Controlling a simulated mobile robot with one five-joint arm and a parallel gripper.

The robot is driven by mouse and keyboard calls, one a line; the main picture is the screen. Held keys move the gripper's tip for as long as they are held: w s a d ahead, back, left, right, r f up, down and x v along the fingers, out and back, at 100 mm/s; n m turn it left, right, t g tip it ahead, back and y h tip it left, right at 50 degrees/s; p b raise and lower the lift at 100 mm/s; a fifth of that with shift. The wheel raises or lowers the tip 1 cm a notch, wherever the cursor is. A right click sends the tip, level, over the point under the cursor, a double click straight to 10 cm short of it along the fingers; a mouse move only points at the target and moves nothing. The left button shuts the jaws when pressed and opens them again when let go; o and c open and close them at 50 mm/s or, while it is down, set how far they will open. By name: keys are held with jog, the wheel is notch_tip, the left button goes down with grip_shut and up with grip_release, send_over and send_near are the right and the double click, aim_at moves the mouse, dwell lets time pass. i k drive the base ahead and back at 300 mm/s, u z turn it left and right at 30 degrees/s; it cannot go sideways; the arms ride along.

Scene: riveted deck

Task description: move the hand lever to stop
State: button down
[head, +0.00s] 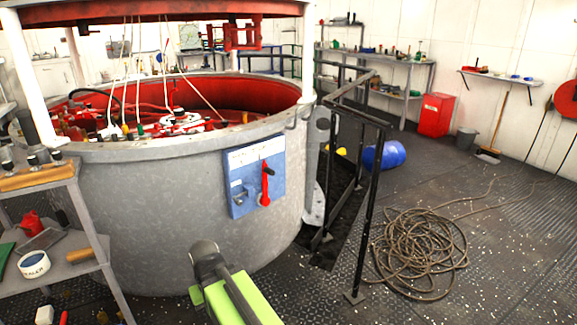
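The hand lever (265,186) is a red bar on a blue panel (237,180) fixed to the side of the big grey round tank (160,220). The lever stands nearly upright, with its round red base low on the panel and a dark grip at the top. A white label strip (256,152) runs along the panel's top; its writing is too small to read. My arm shows at the bottom centre, with a lime-green link and a dark grey end part (205,252), below the panel and apart from the lever. My gripper's fingers cannot be made out.
A shelf rack (75,210) with tools and tins stands close on the left. Right of the tank are a black metal railing (374,200), a floor opening, a blue drum (385,155) and coiled rope (415,250). The deck further right is mostly open.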

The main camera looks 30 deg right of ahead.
aim_at(264, 201)
jog(key=u, duration=0.05)
jog(key=i, duration=0.85)
